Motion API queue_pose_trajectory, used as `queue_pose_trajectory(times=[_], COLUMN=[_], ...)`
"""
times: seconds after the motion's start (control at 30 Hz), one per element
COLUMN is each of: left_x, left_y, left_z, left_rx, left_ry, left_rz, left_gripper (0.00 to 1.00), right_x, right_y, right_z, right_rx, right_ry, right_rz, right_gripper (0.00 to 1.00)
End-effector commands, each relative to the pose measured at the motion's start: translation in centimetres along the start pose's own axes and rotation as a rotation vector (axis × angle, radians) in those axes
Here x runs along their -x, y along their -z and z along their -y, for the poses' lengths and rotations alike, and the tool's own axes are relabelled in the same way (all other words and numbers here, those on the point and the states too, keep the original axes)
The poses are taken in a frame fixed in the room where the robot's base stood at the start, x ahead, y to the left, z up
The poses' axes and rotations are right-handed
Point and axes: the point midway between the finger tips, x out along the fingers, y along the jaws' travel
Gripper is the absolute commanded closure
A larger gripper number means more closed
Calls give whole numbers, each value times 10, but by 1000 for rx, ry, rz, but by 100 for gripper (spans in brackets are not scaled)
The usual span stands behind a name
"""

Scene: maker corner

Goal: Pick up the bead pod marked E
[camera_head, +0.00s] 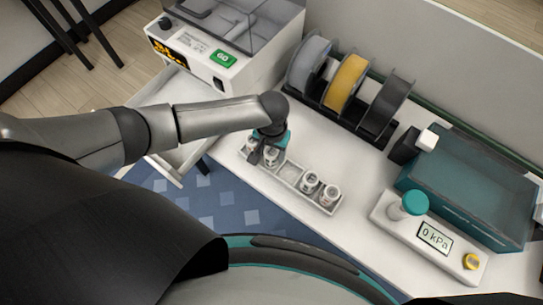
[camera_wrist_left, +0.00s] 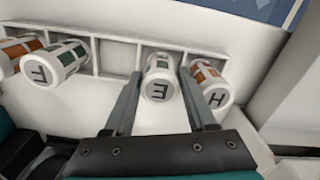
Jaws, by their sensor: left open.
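The bead pod marked E (camera_wrist_left: 161,88) stands in a compartment of a pale divided tray (camera_wrist_left: 120,55). It is a small white-capped cylinder with a green patterned side. In the left wrist view the fingers of my open left gripper (camera_wrist_left: 161,78) lie on either side of it, with a visible gap at least on the right. In the head view my left gripper (camera_head: 265,147) is over the tray's left end and partly hides the pods there. My right gripper is not in view.
Pod H (camera_wrist_left: 211,88) stands close beside the right finger.

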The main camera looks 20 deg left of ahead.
Motion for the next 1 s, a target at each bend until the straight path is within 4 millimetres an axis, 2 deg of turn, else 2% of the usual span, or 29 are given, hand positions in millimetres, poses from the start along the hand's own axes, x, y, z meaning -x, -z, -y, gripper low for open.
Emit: queue_pose_trajectory(times=[0.23,0.73,1.0], left_x=[-1,0,0], left_y=[0,0,1], left_z=[0,0,0], left_rx=[-1,0,0], left_ry=[0,0,0], left_rz=[-1,-1,-1], left_gripper=[45,100,100], right_x=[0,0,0], right_y=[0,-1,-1], right_z=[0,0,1], right_rx=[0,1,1], right_ry=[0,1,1], right_rz=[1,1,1], right_gripper=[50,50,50])
